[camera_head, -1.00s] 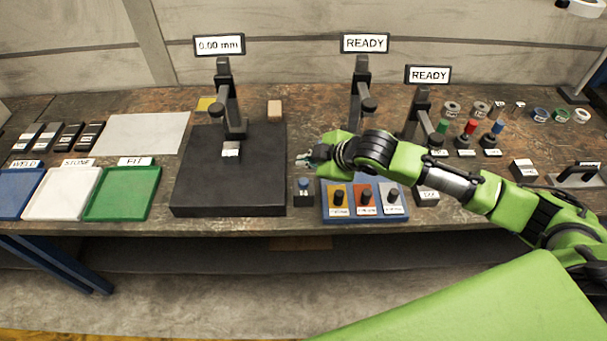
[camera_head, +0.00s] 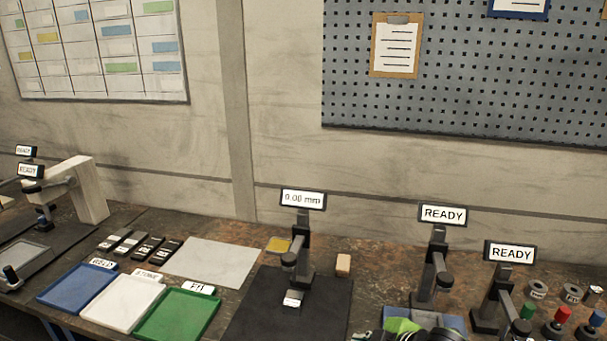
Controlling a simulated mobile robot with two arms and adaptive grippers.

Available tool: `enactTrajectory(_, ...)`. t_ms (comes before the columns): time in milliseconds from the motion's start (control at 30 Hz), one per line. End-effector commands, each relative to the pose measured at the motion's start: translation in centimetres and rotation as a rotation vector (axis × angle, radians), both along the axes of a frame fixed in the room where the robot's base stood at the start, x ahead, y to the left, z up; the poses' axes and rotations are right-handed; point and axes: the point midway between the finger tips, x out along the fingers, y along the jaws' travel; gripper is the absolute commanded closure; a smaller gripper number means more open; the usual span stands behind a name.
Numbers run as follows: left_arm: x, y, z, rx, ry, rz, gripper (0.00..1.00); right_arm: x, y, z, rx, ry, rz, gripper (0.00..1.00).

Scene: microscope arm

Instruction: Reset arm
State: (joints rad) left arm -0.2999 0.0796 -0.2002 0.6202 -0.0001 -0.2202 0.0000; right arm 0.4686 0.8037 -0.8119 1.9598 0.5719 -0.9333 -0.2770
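Only a sliver of my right arm (camera_head: 402,325), green and black, shows at the bottom edge, in front of the right-hand stands. Its fingertips cannot be made out. My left gripper is out of view. A measuring stand (camera_head: 302,250) reading about 0.00 mm rises from a black base plate (camera_head: 250,320), with a small light block under its tip. Two dark stands to its right carry READY signs (camera_head: 443,214) and (camera_head: 510,252). At the far left, a pale arched device (camera_head: 88,190) stands beside two small READY signs (camera_head: 30,171).
Blue (camera_head: 75,287), white (camera_head: 120,305) and green (camera_head: 178,318) trays lie on the bench. Several dark blocks and a grey sheet (camera_head: 212,262) lie behind them. A small tan block (camera_head: 343,265) and coloured knobs (camera_head: 562,315) are farther right. A pegboard (camera_head: 460,90) hangs behind.

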Motion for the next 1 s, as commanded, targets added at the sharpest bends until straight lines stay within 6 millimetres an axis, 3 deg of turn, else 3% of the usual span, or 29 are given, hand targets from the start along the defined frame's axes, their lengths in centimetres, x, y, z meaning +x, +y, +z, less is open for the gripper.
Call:
enactTrajectory(33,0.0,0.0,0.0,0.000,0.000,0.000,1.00,-1.7,1.6,-0.9,0.029,0.027,-0.004,1.00)
enactTrajectory(133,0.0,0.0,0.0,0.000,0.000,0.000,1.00,-4.9,3.9,-2.0,0.084,0.080,-0.048,1.00)
enactTrajectory(333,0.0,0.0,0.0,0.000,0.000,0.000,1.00,-11.2,4.9,-3.5,0.179,0.202,-0.233,1.00)
enactTrajectory(900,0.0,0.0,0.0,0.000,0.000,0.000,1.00,-27.4,-4.5,-7.5,0.203,0.522,-0.886,1.00)
enactTrajectory(967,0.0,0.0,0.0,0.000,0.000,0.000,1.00,-29.1,-5.5,-7.7,0.193,0.550,-0.945,1.00)
enactTrajectory(1000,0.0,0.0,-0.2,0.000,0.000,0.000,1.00,-28.9,-5.5,-8.8,0.188,0.553,-0.949,1.00)
